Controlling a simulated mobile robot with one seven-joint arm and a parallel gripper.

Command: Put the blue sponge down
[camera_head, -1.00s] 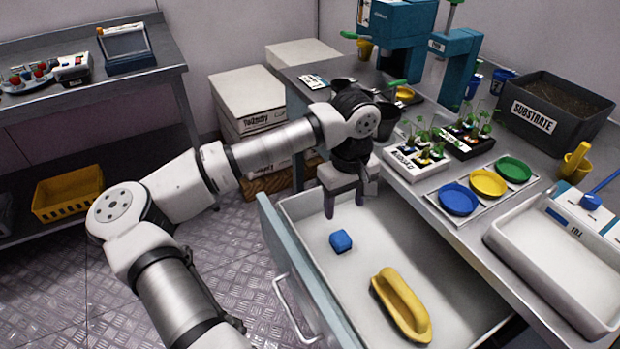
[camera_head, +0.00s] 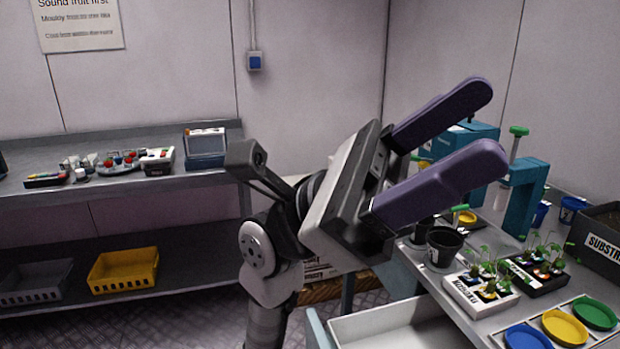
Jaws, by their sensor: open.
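My gripper (camera_head: 478,128) is raised in front of the camera, its two purple fingers spread apart and pointing up and right. It is open, with nothing between the fingers. The white open drawer (camera_head: 405,330) shows only in part at the bottom edge. The blue sponge is not in view now; the part of the drawer where a small blue block lay earlier is below the picture.
The right bench holds a dark pot (camera_head: 443,247), a white seedling tray (camera_head: 480,298), coloured dishes (camera_head: 565,327) and teal presses (camera_head: 524,195). A metal shelf (camera_head: 110,196) at left carries a yellow basket (camera_head: 123,270) below.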

